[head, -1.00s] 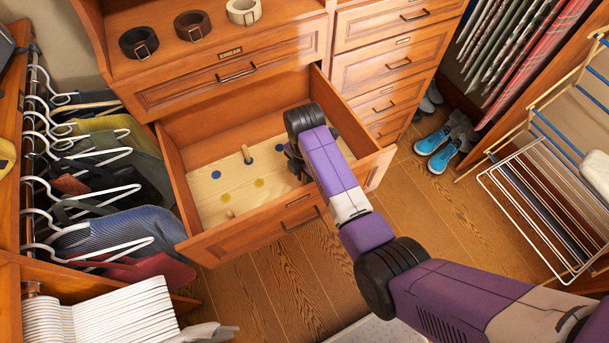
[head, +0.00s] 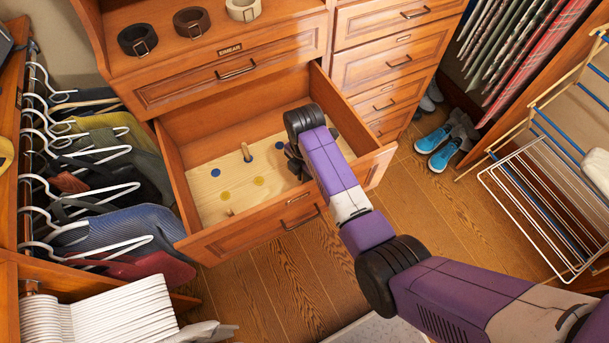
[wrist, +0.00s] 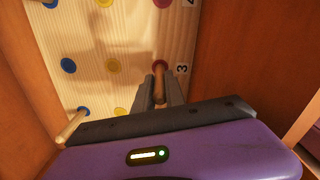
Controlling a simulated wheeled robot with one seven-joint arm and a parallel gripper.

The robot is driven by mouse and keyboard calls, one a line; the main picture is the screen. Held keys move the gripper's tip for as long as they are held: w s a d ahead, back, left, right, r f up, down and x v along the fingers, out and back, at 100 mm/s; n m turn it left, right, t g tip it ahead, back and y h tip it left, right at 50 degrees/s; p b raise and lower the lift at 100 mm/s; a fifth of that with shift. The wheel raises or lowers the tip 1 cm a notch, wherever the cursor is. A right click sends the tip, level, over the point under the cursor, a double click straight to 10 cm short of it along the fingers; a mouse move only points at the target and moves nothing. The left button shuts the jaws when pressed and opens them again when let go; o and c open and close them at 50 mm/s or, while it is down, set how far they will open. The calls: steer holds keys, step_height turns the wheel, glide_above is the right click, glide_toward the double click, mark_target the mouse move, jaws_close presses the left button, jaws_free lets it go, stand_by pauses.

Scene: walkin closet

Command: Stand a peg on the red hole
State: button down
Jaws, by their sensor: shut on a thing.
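My gripper (wrist: 160,90) is shut on a wooden peg (wrist: 159,82) in the wrist view. The peg's far end overlaps the red hole (wrist: 160,65) beside the number 3; I cannot tell whether it is seated in it. The pale wooden board (head: 205,187) with blue, yellow and red holes lies in the open drawer. In the head view my gripper (head: 294,160) is low over the board's right part, and my arm hides its fingertips. One peg (head: 246,152) stands near a blue hole, and another (head: 229,212) is near the front left. The wrist view shows a peg (wrist: 73,125) by a blue hole.
The drawer's front wall (head: 250,220) and right wall (head: 345,115) are close to my arm. Rolled belts (head: 192,23) lie on the shelf above. Hangers with clothes (head: 100,190) are at the left, a drying rack (head: 545,195) at the right.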

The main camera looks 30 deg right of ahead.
steer(key=shift+f, duration=0.15)
steer(key=shift+f, duration=0.35)
steer(key=shift+f+b, duration=0.55)
steer(key=shift+f, duration=0.15)
stand_by(0.4)
stand_by(0.3)
steer(key=c, duration=1.3)
jaws_free()
steer(key=shift+r, duration=3.95)
